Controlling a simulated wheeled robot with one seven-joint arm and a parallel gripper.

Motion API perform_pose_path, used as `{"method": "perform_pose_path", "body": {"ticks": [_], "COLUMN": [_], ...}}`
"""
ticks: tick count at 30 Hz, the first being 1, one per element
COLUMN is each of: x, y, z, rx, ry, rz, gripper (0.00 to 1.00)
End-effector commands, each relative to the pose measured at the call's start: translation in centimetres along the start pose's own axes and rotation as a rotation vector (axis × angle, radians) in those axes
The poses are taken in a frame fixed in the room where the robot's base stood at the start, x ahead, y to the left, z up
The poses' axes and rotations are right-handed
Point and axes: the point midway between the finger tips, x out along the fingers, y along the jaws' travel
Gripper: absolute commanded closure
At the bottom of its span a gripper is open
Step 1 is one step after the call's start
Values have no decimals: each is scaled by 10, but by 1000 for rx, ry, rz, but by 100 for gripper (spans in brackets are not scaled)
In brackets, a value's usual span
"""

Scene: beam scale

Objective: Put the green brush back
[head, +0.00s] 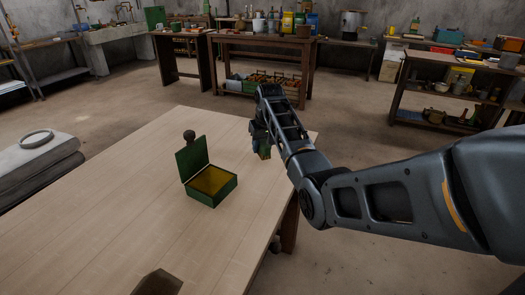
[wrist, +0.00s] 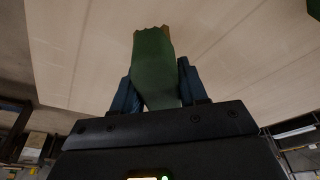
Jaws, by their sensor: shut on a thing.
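My gripper (head: 261,143) is at the far right part of the wooden table. In the wrist view, my gripper (wrist: 158,88) is shut on the green brush (wrist: 153,65), with one dark blue finger on each side. Tan, ragged tips show at the brush's far end. In the head view the brush (head: 265,153) is a small green patch under the gripper, mostly hidden by it. I cannot tell whether it touches the table.
An open green box (head: 228,190) with a yellowish inside stands on the table (head: 110,190), left of my gripper, lid raised. A brown object (head: 158,283) is at the near edge. The table's left part is clear.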

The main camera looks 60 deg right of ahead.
Motion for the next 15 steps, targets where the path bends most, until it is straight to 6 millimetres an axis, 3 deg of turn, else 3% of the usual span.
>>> {"method": "perform_pose_path", "body": {"ticks": [6, 15], "x": [22, 24], "y": [0, 0], "z": [6, 7], "rx": [-1, 0], "ry": [0, 0], "rz": [0, 0], "gripper": [93, 93]}}
